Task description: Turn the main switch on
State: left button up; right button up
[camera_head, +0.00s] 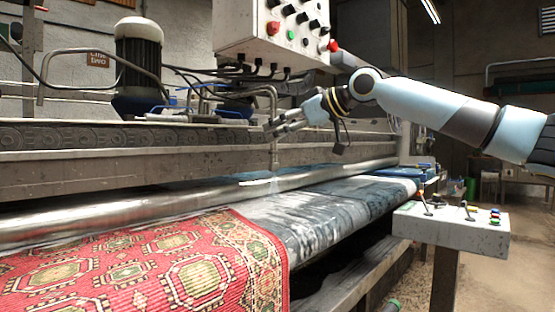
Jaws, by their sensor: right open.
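A white control box (240,32) hangs at the top middle, with several black knobs, a green button (291,35) and a red button (272,28) on its face. A larger red knob (333,46) sticks out at its lower right. I cannot tell which of these is the main switch, nor its position. My right gripper (272,128) reaches in from the right and is open and empty, below the control box and apart from it. Its fingers point left, over the machine's rollers. My left gripper is out of view.
A patterned red rug (150,270) lies on the machine's bed at the lower left. A metal pipe (273,100) runs down close to my right gripper. A lever console (452,230) stands at the right. A motor (138,65) stands at the upper left.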

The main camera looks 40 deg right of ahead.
notch_tip(320, 180, down, 7)
jog(key=a+g, duration=0.1)
jog(key=shift+a+r, duration=0.2)
jog(key=shift+a, duration=0.15)
dwell(0.3)
